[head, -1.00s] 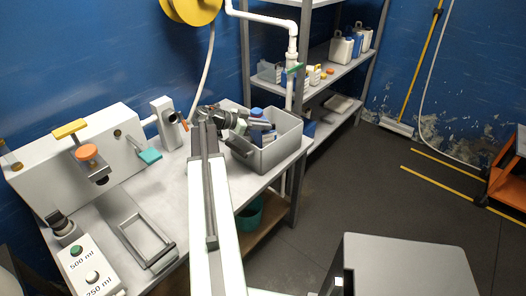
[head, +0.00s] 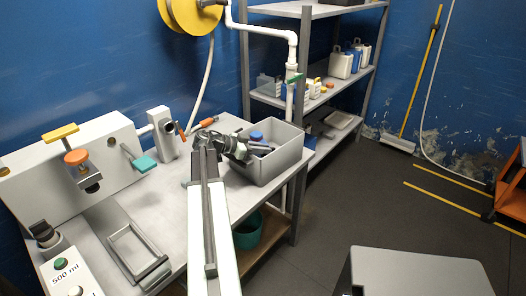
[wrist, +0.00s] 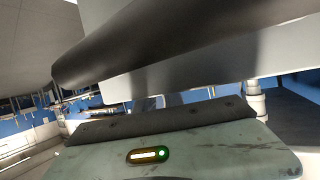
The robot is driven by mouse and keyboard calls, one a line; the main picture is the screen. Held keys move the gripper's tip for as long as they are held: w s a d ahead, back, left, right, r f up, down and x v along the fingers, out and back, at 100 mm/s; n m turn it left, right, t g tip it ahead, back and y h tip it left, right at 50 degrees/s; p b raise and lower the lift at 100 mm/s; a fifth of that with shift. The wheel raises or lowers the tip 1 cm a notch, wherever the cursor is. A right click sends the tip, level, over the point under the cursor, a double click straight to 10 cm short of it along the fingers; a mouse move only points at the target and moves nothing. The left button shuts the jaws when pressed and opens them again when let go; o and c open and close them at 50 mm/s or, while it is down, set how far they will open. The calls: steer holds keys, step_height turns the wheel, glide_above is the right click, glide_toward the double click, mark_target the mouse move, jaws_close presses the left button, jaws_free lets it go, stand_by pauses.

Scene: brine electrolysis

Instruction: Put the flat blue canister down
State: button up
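My gripper (head: 238,148) is at the left wall of a grey bin (head: 283,168) on the bench. Its fingers are small and dark in the head view, and I cannot tell whether they are open or hold anything. A blue cap or top (head: 257,135) shows inside the bin, just beyond the gripper, with grey and dark shapes beside it. I cannot make out a flat blue canister there for certain. The wrist view is filled by a dark rounded bar and a worn grey-green panel (wrist: 200,150) with a lit green indicator; no canister can be made out.
The steel bench (head: 185,208) has a metal frame (head: 138,248) and a white machine with a teal handle (head: 145,163). Behind the bin stands a shelf (head: 335,80) with white and blue canisters. A white pipe (head: 292,70) runs down near the bin. A grey-topped block (head: 420,272) stands at lower right.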

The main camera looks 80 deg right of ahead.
steer(key=shift+o, duration=0.6)
steer(key=shift+w+a+r+p, duration=0.1)
steer(key=shift+w+r+p, duration=0.1)
steer(key=shift+r+p, duration=0.1)
steer(key=p+v, duration=0.4)
steer(key=v, duration=0.6)
steer(key=shift+w+a, duration=0.2)
steer(key=shift+w+a+r, duration=0.1)
steer(key=shift+w+a, duration=0.2)
steer(key=shift+w, duration=0.05)
